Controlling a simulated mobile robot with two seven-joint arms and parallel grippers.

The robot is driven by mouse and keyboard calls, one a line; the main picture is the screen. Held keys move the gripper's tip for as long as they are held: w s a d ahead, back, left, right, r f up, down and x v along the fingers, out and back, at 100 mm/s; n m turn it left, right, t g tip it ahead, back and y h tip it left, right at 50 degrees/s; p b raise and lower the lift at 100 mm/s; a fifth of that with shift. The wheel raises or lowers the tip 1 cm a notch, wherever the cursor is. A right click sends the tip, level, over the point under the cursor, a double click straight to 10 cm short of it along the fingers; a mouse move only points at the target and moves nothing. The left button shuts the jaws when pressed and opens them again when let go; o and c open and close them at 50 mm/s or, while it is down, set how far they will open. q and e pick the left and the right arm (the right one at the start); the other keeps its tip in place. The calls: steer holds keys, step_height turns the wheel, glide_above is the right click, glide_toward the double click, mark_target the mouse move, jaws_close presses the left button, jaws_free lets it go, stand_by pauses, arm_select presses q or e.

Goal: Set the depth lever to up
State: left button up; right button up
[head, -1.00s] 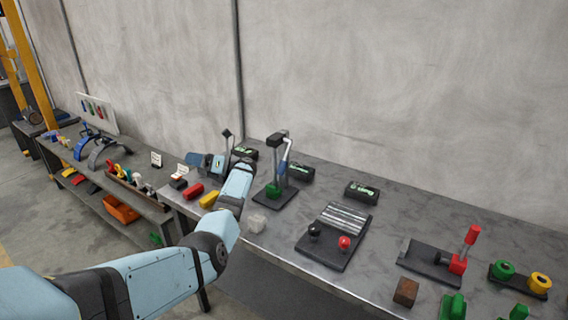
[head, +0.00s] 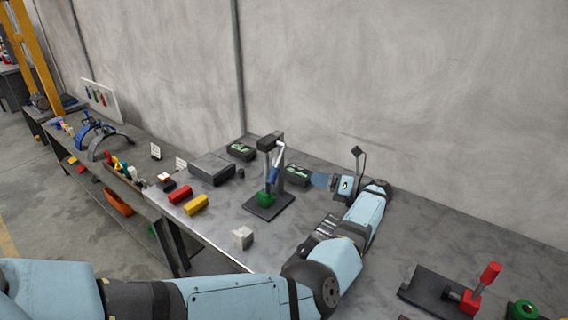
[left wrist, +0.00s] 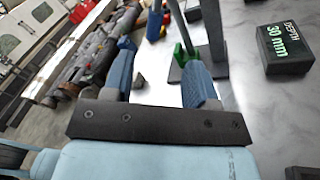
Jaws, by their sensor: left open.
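The depth lever's blue grip (head: 273,175) hangs down on a pale rod from the dark upright stand (head: 278,155) in the head view. A green block (head: 266,198) sits on the stand's base. My left gripper (head: 318,180) is open, to the right of the stand, its blue fingers pointing left toward it and apart from the lever. In the left wrist view the fingers (left wrist: 160,75) are spread and empty. The stand (left wrist: 214,35) and green block (left wrist: 181,54) show beyond them. A black display (left wrist: 285,48) reads "DEPTH 30 MM". My right gripper is out of view.
A red block (head: 179,194), a yellow block (head: 196,204) and a grey box (head: 211,168) lie left of the stand. A whitish cube (head: 243,238) is near the front edge. A red-handled fixture (head: 470,300) stands at right.

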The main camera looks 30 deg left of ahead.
arm_select(q)
steer(key=p, duration=0.2)
glide_toward(278, 169)
steer(key=a, duration=0.2)
steer(key=a+p, duration=0.1)
steer(key=a, duration=0.1)
steer(key=a+p, duration=0.1)
steer(key=a, duration=0.2)
steer(key=s+a+p, duration=0.1)
steer(key=a, duration=0.2)
steer(key=shift+a+f, duration=0.15)
steer(key=shift+f, duration=0.05)
steer(key=shift+s+a, duration=0.1)
steer(key=shift+a, duration=0.2)
steer(key=shift+f, duration=0.1)
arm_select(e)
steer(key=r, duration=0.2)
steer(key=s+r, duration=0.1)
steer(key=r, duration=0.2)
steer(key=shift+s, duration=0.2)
arm_select(q)
steer(key=shift+c, duration=0.3)
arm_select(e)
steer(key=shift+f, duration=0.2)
arm_select(q)
jaws_close()
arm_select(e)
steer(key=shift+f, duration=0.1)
